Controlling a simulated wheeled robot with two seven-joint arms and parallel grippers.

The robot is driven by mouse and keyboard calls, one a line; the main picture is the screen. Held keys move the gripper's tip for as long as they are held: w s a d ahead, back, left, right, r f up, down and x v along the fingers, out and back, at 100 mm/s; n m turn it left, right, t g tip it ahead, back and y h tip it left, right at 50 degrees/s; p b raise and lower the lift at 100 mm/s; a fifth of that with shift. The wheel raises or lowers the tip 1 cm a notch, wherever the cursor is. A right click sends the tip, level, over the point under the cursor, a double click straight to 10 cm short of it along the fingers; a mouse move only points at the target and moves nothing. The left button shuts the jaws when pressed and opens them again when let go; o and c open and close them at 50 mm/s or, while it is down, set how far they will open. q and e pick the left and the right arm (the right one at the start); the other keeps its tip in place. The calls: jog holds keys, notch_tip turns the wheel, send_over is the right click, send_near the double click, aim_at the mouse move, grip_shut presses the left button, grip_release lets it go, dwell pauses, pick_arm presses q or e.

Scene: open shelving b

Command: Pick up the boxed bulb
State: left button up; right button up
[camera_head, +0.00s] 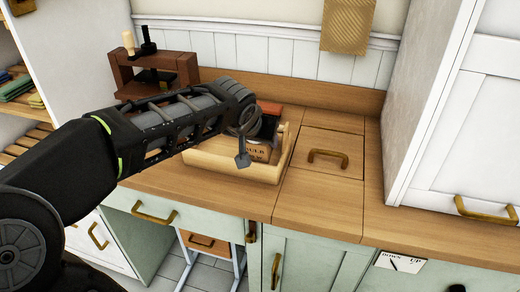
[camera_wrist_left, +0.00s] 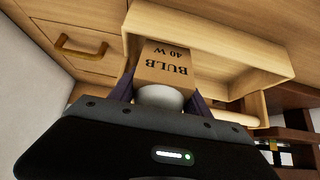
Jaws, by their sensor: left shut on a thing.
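The boxed bulb is a brown cardboard box printed "BULB 40 W" (camera_wrist_left: 165,66), with a rounded white part showing at its near end. In the head view the box (camera_head: 257,154) is partly hidden behind my left gripper (camera_head: 248,140). It is at a shallow wooden tray (camera_head: 232,168) on the counter. In the left wrist view my left gripper (camera_wrist_left: 160,98) has its dark fingers on either side of the box's near end, shut on it. I cannot tell whether the box touches the tray's floor. My right gripper is not in view.
The tray walls (camera_wrist_left: 215,32) rise close around the box. A dark wooden stand (camera_head: 150,72) is behind to the left, and an orange-red thing (camera_head: 268,107) lies behind the gripper. A white cabinet (camera_head: 450,120) bounds the right. The counter (camera_head: 320,205) right of the tray is clear.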

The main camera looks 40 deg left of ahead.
pick_arm(q)
jog(key=shift+s+d+r, duration=0.1)
jog(key=shift+s+r, duration=0.05)
jog(key=shift+r, duration=0.45)
jog(key=shift+s+r, duration=0.15)
jog(key=shift+r, duration=0.4)
jog(key=s+d+r+g, duration=0.1)
jog(key=s+d, duration=0.2)
jog(key=s, duration=0.7)
jog(key=s+d+r+g+h+b, duration=0.1)
jog(key=s+d, duration=0.3)
jog(key=s, duration=0.6)
jog(key=shift+g, duration=0.7)
